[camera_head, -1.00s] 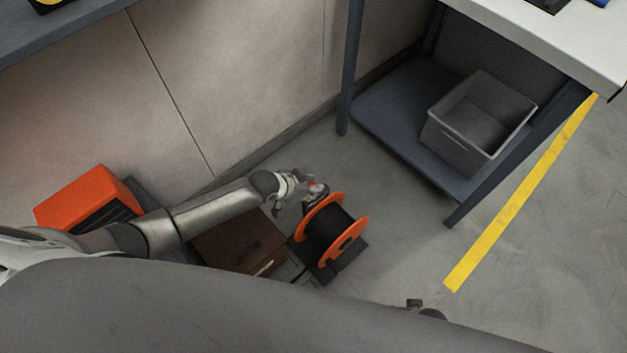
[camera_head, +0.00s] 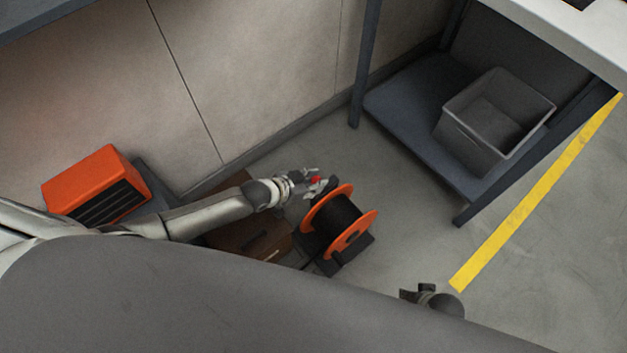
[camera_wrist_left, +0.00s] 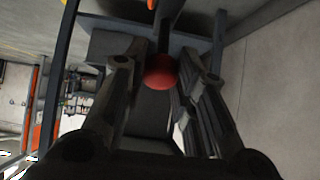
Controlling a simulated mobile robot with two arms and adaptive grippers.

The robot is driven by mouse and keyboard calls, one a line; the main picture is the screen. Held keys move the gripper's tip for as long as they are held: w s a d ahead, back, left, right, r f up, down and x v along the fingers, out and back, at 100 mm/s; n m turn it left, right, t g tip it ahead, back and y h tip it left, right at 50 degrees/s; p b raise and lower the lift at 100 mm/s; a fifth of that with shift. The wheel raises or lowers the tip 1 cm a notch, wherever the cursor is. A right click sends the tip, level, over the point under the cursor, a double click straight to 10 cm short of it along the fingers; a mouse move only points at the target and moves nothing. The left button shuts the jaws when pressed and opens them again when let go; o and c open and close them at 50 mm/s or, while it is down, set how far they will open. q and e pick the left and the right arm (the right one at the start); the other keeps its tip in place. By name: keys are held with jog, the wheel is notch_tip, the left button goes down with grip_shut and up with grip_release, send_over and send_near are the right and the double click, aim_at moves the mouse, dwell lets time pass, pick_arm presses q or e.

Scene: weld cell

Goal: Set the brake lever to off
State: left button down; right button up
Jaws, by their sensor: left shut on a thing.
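The brake lever shows as a red knob (camera_head: 316,180) beside the cable reel (camera_head: 338,222), which has orange flanges and a black winding. In the left wrist view the round red knob (camera_wrist_left: 161,72) sits between the two fingers, on a dark stem. My left gripper (camera_head: 312,182) is shut on the knob; in the left wrist view its fingers (camera_wrist_left: 160,85) stand either side of it. The lever's lower part and any off marking are hidden. A dark part at the bottom (camera_head: 432,298) seems to be my right gripper, mostly hidden by my body; its jaws cannot be made out.
A brown box (camera_head: 250,240) stands left of the reel under my left arm. An orange machine (camera_head: 97,186) is by the wall. A grey bin (camera_head: 490,150) sits on the low shelf (camera_head: 400,98) of a bench. Floor between reel and yellow line (camera_head: 535,195) is clear.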

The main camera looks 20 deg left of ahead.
pick_arm(q)
jog(key=c, duration=1.1)
grip_release()
jog(key=shift+c, duration=0.2)
jog(key=shift+s+a+r, duration=0.1)
jog(key=shift+s+a, duration=0.05)
jog(key=v, duration=1.1)
jog(key=shift+s+r, duration=0.25)
